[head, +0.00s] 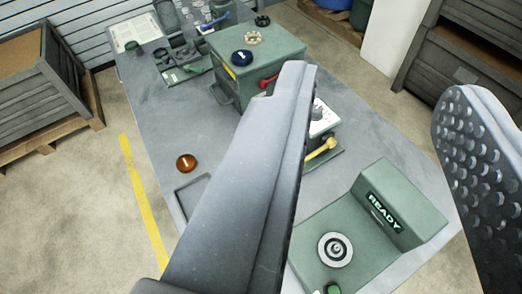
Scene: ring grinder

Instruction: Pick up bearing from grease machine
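A green machine (411,205) with a panel reading READY stands at the table's near right corner. It looks like the grease machine. A round, ringed metal piece that looks like the bearing (335,249) sits on its low front plate. My gripper (390,83) is open, with nothing between its fingers. One long grey finger crosses the middle of the view, left of the bearing. The other finger, with a studded pad, is at the right edge. The bearing shows between them, lower down. The left finger hides part of the table and of the machine's left side.
A green box machine (262,58) with a red lever and a blue knob stands further back. A small unit with a yellow lever (321,150) is beside the left finger. An amber button (186,162) is on the table's left.

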